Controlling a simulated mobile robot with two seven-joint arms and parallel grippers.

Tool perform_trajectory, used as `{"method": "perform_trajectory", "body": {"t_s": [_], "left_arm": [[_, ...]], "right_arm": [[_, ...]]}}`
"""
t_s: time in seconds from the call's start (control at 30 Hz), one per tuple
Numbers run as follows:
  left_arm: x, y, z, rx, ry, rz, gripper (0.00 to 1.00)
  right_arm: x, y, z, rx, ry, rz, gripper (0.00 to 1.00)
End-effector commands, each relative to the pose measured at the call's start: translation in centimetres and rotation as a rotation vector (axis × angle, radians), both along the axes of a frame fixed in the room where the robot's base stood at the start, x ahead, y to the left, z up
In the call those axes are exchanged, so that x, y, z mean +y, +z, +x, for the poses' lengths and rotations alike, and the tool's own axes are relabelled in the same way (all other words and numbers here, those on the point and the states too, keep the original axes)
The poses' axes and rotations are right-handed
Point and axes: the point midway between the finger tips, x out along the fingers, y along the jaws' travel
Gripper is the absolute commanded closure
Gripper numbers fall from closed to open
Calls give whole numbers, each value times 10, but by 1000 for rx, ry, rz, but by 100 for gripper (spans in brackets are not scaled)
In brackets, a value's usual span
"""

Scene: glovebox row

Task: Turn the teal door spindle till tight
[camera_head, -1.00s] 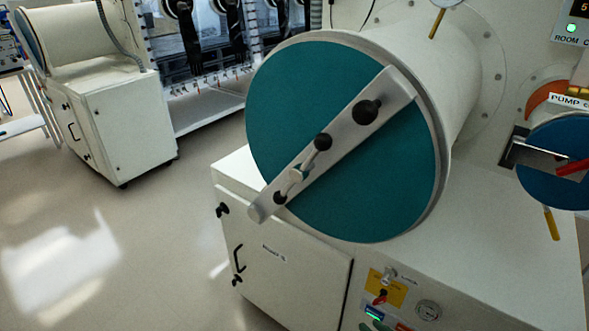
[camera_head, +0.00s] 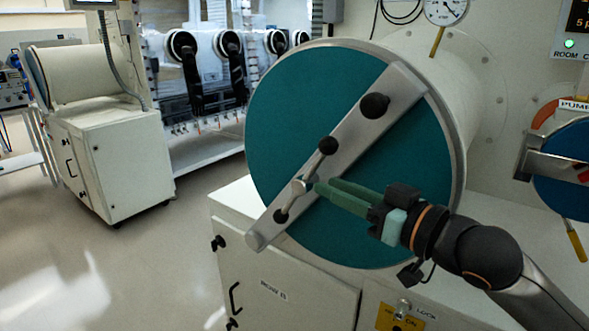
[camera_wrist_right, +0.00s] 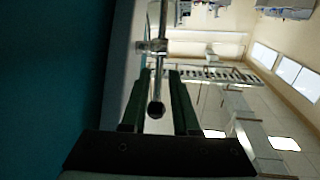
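The teal round door (camera_head: 290,110) closes the end of a large white cylinder, with a grey metal bar (camera_head: 350,130) lying diagonally across it. The spindle (camera_head: 300,187) stands out from the bar, with a thin tommy bar ending in black knobs at upper right and lower left. My right gripper (camera_head: 311,187) reaches in from the right, its green fingers open and their tips beside the spindle. In the right wrist view the spindle (camera_wrist_right: 152,46) lies just beyond the open fingers (camera_wrist_right: 160,76), and one black knob shows between them; contact cannot be told. My left gripper is not in view.
A larger black knob (camera_head: 374,105) sits on the bar's upper end. A pressure gauge (camera_head: 446,10) is above the cylinder. A smaller blue door (camera_head: 565,190) is at right. A white cabinet (camera_head: 280,285) stands below. Open floor (camera_head: 120,260) lies at left.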

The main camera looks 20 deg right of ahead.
Motion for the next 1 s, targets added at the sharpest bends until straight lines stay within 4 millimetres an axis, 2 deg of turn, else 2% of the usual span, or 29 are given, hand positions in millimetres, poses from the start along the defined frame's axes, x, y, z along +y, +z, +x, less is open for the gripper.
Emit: {"method": "perform_trajectory", "body": {"t_s": [0.2, 0.43, 0.6, 0.9, 1.0], "left_arm": [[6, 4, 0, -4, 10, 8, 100], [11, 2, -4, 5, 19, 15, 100], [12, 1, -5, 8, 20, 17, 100], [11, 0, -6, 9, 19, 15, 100], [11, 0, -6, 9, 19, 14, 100]], "right_arm": [[22, 3, 40, 0, 1, 5, 72], [38, 1, 73, 0, -1, 1, 72], [44, 0, 83, 0, -1, -1, 72], [45, -1, 85, 0, -1, -1, 72], [45, -1, 84, 0, -1, -1, 82]]}}
